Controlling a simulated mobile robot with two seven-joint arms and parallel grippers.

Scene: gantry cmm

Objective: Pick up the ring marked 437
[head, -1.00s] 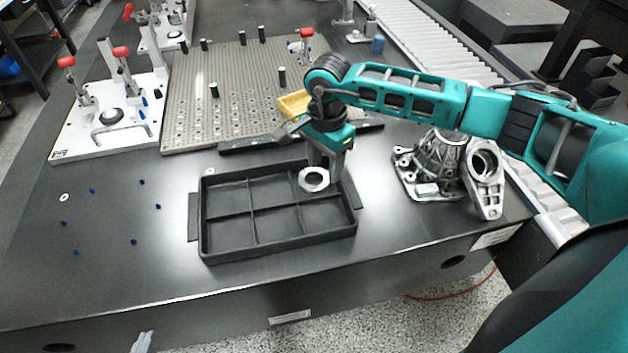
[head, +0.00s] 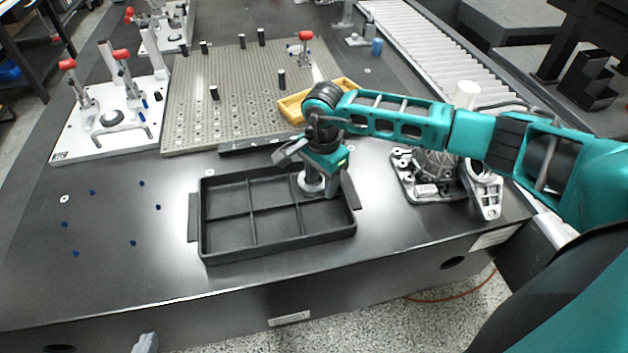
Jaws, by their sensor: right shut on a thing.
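A grey metal ring (head: 311,184) is at the back right compartment of the black divided tray (head: 277,241). My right gripper (head: 313,179) points down over the ring and is shut on it. The gripper covers much of the ring, and no number on it can be read. I cannot tell whether the ring touches the tray floor. A small grey tip of my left gripper (head: 146,343) shows at the bottom edge, well away from the tray; its jaws cannot be made out.
A yellow bin (head: 345,86) stands behind my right gripper. A metal casting (head: 430,175) is to the tray's right. A pegged fixture plate (head: 235,80) and a white clamp plate (head: 85,130) lie behind. Small blue pieces lie on the otherwise open table at left.

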